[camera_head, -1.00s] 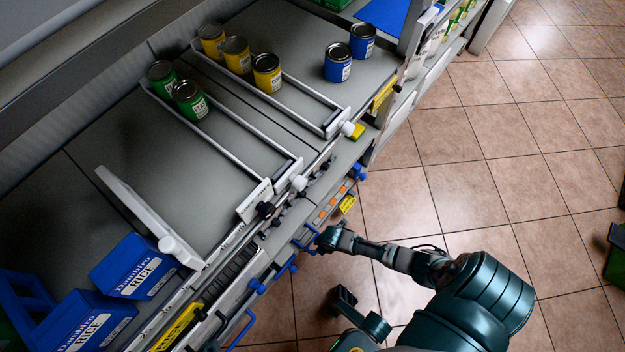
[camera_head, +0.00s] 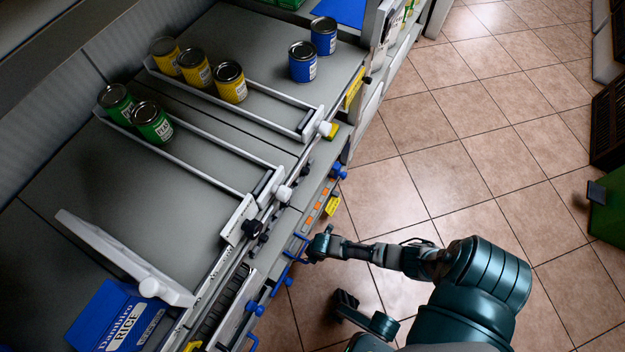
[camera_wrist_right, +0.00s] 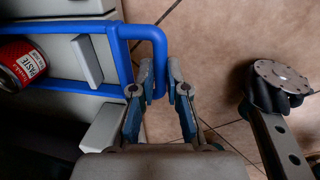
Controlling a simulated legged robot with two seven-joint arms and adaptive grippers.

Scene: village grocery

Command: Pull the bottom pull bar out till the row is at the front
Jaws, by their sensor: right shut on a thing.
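My right gripper (camera_head: 314,246) reaches down to the shelf front in the head view. In the right wrist view its two fingers (camera_wrist_right: 165,82) are shut on the outer end of a blue pull bar (camera_wrist_right: 159,60), which lies between them. The bar is a rounded blue frame with rails running back to the left. A red can of paste (camera_wrist_right: 22,64) lies within that frame at the left edge, partly cut off. In the head view the blue bar (camera_head: 295,250) is small and partly hidden by the gripper. My left gripper is not in view.
Upper shelf lanes hold green cans (camera_head: 151,122), yellow cans (camera_head: 229,82) and blue cans (camera_head: 302,62). A blue rice box (camera_head: 125,318) stands lower left. White and black knobs line the shelf edge. Tiled floor (camera_head: 470,160) is open to the right; a green crate (camera_head: 608,208) stands at the far right.

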